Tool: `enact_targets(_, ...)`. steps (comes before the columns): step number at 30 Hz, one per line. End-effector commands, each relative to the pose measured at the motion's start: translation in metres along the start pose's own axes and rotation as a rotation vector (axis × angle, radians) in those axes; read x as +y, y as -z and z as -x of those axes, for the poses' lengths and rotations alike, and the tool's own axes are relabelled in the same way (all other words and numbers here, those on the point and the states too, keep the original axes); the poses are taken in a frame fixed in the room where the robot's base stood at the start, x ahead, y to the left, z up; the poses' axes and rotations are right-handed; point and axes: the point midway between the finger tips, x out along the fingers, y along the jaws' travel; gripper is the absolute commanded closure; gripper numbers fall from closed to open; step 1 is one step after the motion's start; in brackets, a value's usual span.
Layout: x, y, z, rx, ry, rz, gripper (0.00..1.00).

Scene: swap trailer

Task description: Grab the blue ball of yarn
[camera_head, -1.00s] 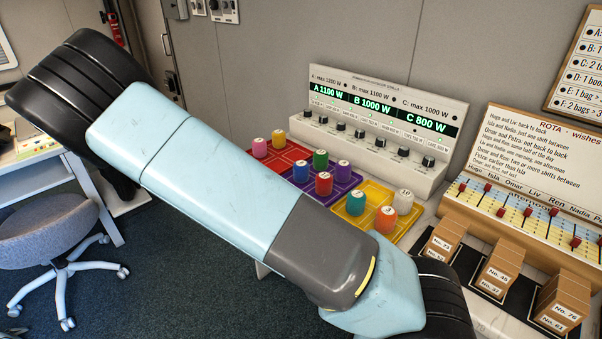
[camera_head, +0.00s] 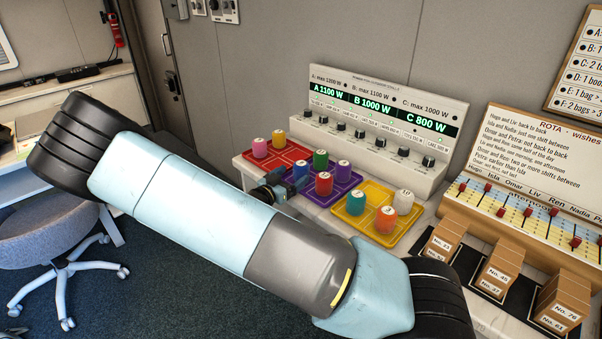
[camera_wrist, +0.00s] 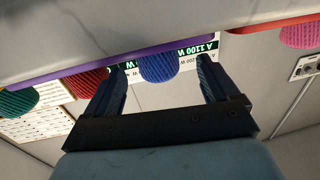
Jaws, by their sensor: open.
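The blue ball of yarn (camera_head: 301,171), a small upright roll with a pale top, stands on the purple tray (camera_head: 315,199), at the tray's left side. My gripper (camera_head: 280,182) shows just left of it, low at the tray's edge, partly hidden behind my arm. In the wrist view, which is upside down, my open gripper (camera_wrist: 162,66) has one finger on each side of the blue yarn (camera_wrist: 158,69). I see gaps between the yarn and both fingers. Whether the fingers reach fully around it, I cannot tell.
Green (camera_head: 320,159), red (camera_head: 324,184) and purple (camera_head: 343,171) yarns share the purple tray. A red tray (camera_head: 283,162) lies to the left and a yellow tray (camera_head: 376,232) to the right. The control panel (camera_head: 380,125) rises behind them.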

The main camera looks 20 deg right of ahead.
Motion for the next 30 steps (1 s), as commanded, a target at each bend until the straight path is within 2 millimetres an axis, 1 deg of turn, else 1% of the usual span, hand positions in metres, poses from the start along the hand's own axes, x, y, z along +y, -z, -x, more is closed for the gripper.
enact_targets(5,0.001,0.001,-0.008,0.000,0.000,0.001,0.12)
enact_targets(15,0.003,0.004,-0.050,0.000,-0.001,0.001,0.12)
enact_targets(18,0.003,0.005,-0.053,-0.001,0.000,0.001,0.12)
enact_targets(23,0.002,0.005,-0.053,-0.001,0.000,0.000,0.12)
enact_targets(30,0.002,0.005,-0.053,-0.001,0.000,0.000,0.35)
